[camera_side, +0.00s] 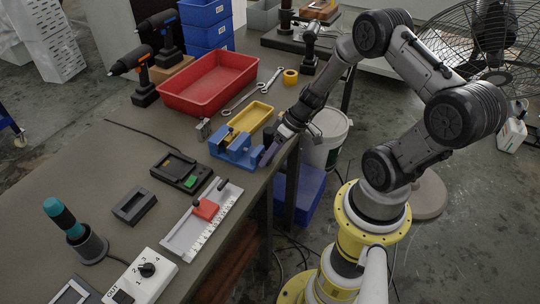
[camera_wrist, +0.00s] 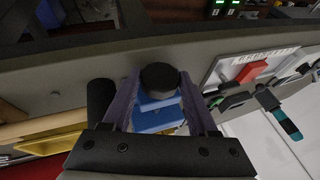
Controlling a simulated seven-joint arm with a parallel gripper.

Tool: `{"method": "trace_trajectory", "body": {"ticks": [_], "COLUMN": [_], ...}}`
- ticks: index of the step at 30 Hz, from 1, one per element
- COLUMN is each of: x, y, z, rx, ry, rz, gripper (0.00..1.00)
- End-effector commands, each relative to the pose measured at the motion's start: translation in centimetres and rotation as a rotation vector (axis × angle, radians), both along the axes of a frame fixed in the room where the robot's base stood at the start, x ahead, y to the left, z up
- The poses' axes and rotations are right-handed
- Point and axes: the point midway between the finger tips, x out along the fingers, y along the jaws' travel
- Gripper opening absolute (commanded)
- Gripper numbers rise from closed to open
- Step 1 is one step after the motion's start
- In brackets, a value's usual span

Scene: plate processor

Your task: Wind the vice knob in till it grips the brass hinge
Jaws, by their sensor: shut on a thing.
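The blue vice (camera_side: 236,150) stands at the right edge of the bench. Its black knob (camera_wrist: 160,77) shows in the wrist view between the two purple fingers of my gripper (camera_wrist: 158,82), with the blue vice body (camera_wrist: 157,108) behind it. My gripper (camera_side: 270,153) is shut on the knob, at the vice's right end in the side view. In the side view the fingers mostly hide the knob. I cannot make out the brass hinge clearly, nor whether the vice jaws touch it.
A yellow tray (camera_side: 262,110) and a red bin (camera_side: 246,71) lie behind the vice. A black tray with a green piece (camera_side: 190,181) and a white ruled plate with a red block (camera_side: 206,209) lie in front. A white bucket (camera_side: 340,124) stands beyond the bench edge.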

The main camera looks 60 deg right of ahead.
Motion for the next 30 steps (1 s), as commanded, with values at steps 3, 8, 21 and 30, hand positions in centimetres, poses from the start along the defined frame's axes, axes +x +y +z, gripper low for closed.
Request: {"method": "trace_trajectory", "body": {"ticks": [3,8,21,30], "x": [-0.04,0.00,0.01,-0.14], "y": [-0.11,-0.07,-0.06,-0.29], "z": [-0.11,-0.04,-0.01,0.43], "rx": [0.046,0.059,0.058,0.057], "ry": [0.000,-0.003,-0.002,-0.003], "rz": [-0.001,0.001,0.002,0.001], "gripper": [0.04,0.04,0.87,0.87]}}
